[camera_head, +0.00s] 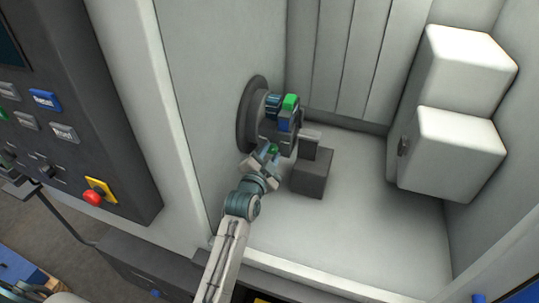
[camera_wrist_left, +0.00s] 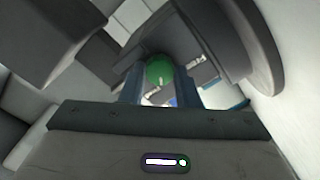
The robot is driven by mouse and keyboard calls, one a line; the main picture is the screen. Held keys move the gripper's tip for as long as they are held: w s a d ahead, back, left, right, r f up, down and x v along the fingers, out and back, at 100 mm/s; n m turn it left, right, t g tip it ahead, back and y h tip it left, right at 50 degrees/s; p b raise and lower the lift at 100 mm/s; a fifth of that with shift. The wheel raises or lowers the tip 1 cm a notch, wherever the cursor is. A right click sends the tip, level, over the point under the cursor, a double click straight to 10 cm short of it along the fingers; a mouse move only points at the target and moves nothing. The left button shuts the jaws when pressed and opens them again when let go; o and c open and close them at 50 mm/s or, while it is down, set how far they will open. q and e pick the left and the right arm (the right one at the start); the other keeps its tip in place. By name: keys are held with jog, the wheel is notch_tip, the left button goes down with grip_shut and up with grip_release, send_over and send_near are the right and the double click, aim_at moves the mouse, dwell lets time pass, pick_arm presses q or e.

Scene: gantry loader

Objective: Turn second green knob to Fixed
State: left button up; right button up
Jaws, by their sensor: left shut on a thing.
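A round dark chuck (camera_head: 252,112) sits on the left wall inside the machine, with blue and green parts on its face. One green block (camera_head: 291,102) shows at its upper right. A second green knob (camera_head: 273,149) shows lower down, at my left gripper (camera_head: 268,158). In the left wrist view the green knob (camera_wrist_left: 159,70) sits between the two fingers of my left gripper (camera_wrist_left: 160,82), which is shut on it. The knob's label and pointer cannot be read. My right gripper is not in view.
A grey block (camera_head: 312,174) stands right of my left gripper. White boxes (camera_head: 455,150) are on the right wall. The machine floor (camera_head: 385,220) between is clear. A control panel (camera_head: 60,120) with a red button (camera_head: 92,198) is outside at left.

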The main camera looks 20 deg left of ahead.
pick_arm(q)
jog(key=shift+m, duration=1.1)
jog(key=o, duration=1)
jog(key=shift+c, duration=0.2)
jog(key=s+b, duration=0.3)
jog(key=s, duration=0.8)
jog(key=shift+a+b, duration=0.15)
jog(key=shift+b, duration=0.25)
jog(key=shift+f, duration=0.1)
